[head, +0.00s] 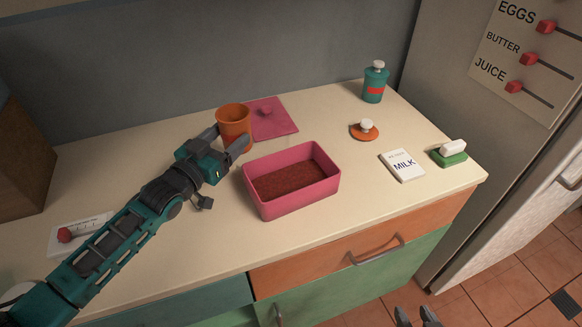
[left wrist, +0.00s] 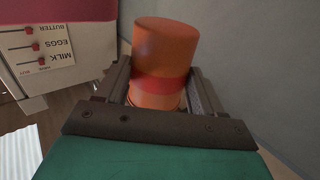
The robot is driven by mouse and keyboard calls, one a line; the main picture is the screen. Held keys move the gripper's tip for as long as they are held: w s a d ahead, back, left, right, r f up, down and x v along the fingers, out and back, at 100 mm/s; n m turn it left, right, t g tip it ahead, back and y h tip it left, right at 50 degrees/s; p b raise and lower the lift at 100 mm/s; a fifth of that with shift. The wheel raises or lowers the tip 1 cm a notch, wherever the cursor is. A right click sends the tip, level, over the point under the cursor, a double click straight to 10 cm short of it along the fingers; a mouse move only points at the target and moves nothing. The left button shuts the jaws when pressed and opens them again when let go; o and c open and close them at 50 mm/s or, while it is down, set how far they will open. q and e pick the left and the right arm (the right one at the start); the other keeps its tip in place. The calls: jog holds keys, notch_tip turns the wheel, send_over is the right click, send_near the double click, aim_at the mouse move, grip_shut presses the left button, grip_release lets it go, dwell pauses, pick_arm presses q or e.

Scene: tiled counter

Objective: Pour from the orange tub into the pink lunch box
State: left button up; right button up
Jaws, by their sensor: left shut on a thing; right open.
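The orange tub (head: 234,117) is lidless and looks about upright, behind and left of the lunch box. My left gripper (head: 232,142) is shut on its sides; in the left wrist view the tub (left wrist: 162,62) sits between both fingers. I cannot tell whether it touches the counter, and I see no contents in its mouth. The pink lunch box (head: 300,201) stands open on the counter, apart from the tub. A reddish-brown layer (head: 288,180) covers its floor. My right gripper (head: 416,317) shows only its fingertips at the bottom edge, apart and empty, away from the counter top.
An orange lid (head: 364,134), a teal bottle (head: 374,85), a milk card (head: 402,165) and a green dish with a white block (head: 450,157) are to the right.

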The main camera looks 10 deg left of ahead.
pick_arm(q)
jog(key=shift+r+p, duration=0.3)
jog(key=shift+r, duration=2.2)
